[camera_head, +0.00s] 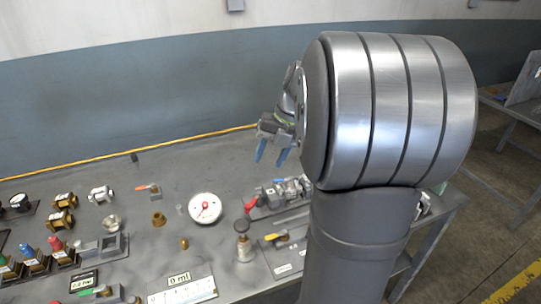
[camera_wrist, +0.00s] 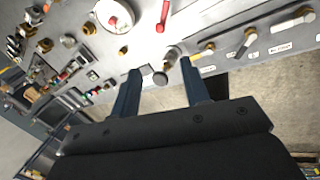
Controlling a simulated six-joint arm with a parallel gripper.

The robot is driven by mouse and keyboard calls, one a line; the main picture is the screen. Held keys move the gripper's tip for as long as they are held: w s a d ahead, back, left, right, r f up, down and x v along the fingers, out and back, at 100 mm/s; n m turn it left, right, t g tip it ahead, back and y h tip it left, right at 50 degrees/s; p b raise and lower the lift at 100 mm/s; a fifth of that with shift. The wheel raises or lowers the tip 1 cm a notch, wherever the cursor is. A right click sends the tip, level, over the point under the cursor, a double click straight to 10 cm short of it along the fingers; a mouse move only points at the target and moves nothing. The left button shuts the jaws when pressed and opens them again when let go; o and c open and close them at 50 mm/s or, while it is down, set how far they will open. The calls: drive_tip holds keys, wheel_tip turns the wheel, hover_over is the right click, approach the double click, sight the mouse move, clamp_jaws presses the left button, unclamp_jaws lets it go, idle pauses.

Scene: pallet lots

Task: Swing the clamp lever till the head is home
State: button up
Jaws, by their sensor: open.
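A red handle (camera_head: 251,204) sits at the left end of a metal assembly (camera_head: 280,192) on the bench in the head view; a red lever also shows at the top of the wrist view (camera_wrist: 163,15). I cannot tell for sure whether this is the clamp lever, and no clamp head is clear. A yellow-orange lever (camera_head: 282,237) lies on a labelled plate nearer the front; it also shows in the wrist view (camera_wrist: 204,52). My gripper (camera_head: 270,157) is open and empty above the bench. In the wrist view its blue fingers (camera_wrist: 160,67) are apart.
A dark-knobbed upright part (camera_head: 242,243) stands left of the yellow lever; it appears between my fingers in the wrist view (camera_wrist: 160,78). Several fittings crowd the bench's left. Bare bench (camera_head: 190,165) shows toward the wall.

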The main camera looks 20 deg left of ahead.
drive_tip(key=shift+f, duration=0.15)
drive_tip(key=c, duration=0.4)
drive_tip(key=d+f+g+y, duration=0.1)
drive_tip(key=f, duration=0.1)
drive_tip(key=d+f+y, duration=0.1)
drive_tip(key=d+f, duration=0.1)
drive_tip(key=f, duration=0.1)
drive_tip(key=d+f+g+y, duration=0.1)
drive_tip(key=d+f, duration=0.1)
drive_tip(key=shift+s+f+m+g+y, duration=0.25)
drive_tip(key=shift+s+m+g+y, duration=0.05)
drive_tip(key=shift+m+y, duration=0.1)
clamp_jaws()
drive_tip(key=m+t+y, duration=0.2)
drive_tip(key=m+y, duration=0.1)
drive_tip(key=y, duration=0.3)
approach(251, 206)
drive_tip(key=x, duration=0.6)
drive_tip(key=shift+s+a+f, duration=0.1)
drive_tip(key=shift+a+f, duration=0.15)
drive_tip(key=shift+a, duration=0.1)
